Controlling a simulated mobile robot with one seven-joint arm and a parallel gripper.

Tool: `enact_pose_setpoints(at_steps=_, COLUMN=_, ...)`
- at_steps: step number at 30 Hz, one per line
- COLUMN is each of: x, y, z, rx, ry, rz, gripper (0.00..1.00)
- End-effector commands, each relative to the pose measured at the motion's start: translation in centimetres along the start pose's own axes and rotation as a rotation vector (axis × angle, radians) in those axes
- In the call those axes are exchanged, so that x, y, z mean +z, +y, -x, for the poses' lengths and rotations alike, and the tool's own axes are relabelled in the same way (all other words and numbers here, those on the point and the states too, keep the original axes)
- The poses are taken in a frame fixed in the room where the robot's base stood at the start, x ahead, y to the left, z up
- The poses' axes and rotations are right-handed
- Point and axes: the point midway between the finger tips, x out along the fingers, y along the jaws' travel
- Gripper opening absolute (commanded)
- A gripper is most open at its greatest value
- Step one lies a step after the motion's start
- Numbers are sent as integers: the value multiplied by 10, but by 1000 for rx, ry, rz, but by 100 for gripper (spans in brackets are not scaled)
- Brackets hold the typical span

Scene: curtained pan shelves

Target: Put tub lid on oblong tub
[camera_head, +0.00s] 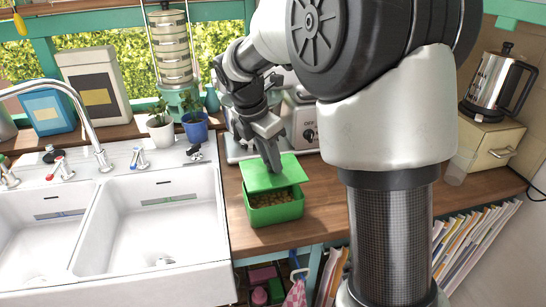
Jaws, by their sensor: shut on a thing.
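The oblong tub (275,213) is green and stands on the wooden counter, right of the sink. Brownish contents show inside along its open front part. The tub lid (276,174) is a flat green panel, tilted, over the back part of the tub. My gripper (272,160) points down at the lid and is shut on it near its upper middle. The fingertips are small in view. I cannot tell whether the lid touches the tub's rim; the tub's back edge is hidden behind it.
A white double sink (125,225) with a tap lies to the left. Two potted plants (195,126) stand behind it. A silver machine (301,125) is behind the tub. A kettle (497,85) stands on a box at right. My arm covers the counter right of the tub.

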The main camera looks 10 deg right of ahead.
Motion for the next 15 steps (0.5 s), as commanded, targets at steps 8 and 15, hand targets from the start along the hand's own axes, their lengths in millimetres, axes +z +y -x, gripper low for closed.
enact_pose_setpoints(at_steps=8, x=0, y=0, z=1, rx=0, ry=0, rz=0, gripper=0)
enact_pose_setpoints(at_steps=15, x=-2, y=0, z=-8, rx=-1, ry=0, rz=0, gripper=0)
